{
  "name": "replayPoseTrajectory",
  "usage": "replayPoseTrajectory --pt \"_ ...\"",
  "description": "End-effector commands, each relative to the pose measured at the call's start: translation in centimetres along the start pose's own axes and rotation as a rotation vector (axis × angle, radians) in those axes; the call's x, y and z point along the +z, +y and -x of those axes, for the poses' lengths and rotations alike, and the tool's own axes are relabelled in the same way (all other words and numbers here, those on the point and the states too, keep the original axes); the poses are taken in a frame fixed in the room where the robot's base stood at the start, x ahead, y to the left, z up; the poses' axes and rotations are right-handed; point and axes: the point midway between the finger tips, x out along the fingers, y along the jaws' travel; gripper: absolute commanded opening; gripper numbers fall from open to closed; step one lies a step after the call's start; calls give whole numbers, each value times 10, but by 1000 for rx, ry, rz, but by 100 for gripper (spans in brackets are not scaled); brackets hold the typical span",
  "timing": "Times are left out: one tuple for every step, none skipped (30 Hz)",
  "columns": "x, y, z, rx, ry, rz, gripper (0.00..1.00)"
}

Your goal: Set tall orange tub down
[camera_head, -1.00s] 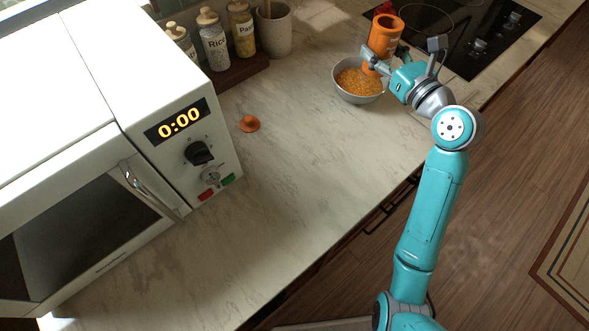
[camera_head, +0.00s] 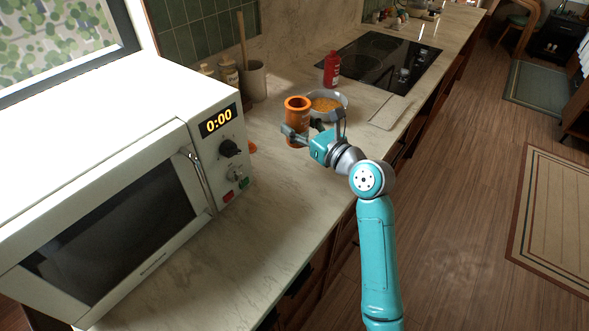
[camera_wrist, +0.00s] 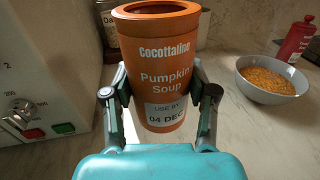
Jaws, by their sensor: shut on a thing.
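The tall orange tub (camera_head: 297,108) is upright and open at the top, with its rim in view. In the wrist view the tub (camera_wrist: 163,52) shows a "Pumpkin Soup" label and a use-by sticker. My gripper (camera_head: 298,134) is shut on it, one finger on each side of its body, as the wrist view (camera_wrist: 161,92) also shows. The tub is over the counter (camera_head: 262,190) between the microwave and the bowl. Whether its base touches the counter I cannot tell.
The white microwave (camera_head: 130,170) is at left. Counter in front is clear. A cooktop (camera_head: 378,62) is further back.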

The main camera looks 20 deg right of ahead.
Motion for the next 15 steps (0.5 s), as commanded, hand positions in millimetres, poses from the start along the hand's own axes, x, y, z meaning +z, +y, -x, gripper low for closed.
replayPoseTrajectory --pt "-12 0 0 0 6 -4 11" --pt "-18 0 0 -1 6 -4 11" --pt "-24 0 0 0 5 -4 11" --pt "-30 0 0 0 5 -4 11" --pt "-34 0 0 0 5 -3 11" --pt "-39 0 0 -1 4 -4 11" --pt "-43 0 0 0 3 -3 11" --pt "-46 0 0 0 3 -2 11" --pt "-48 0 0 0 3 -2 11" --pt "-50 0 0 0 3 -1 11" --pt "-52 0 0 0 3 -1 11" --pt "-56 0 0 0 3 -2 11" --pt "-59 0 0 0 3 -3 11" --pt "-63 0 0 0 4 -3 11" --pt "-69 0 0 0 4 -2 11"
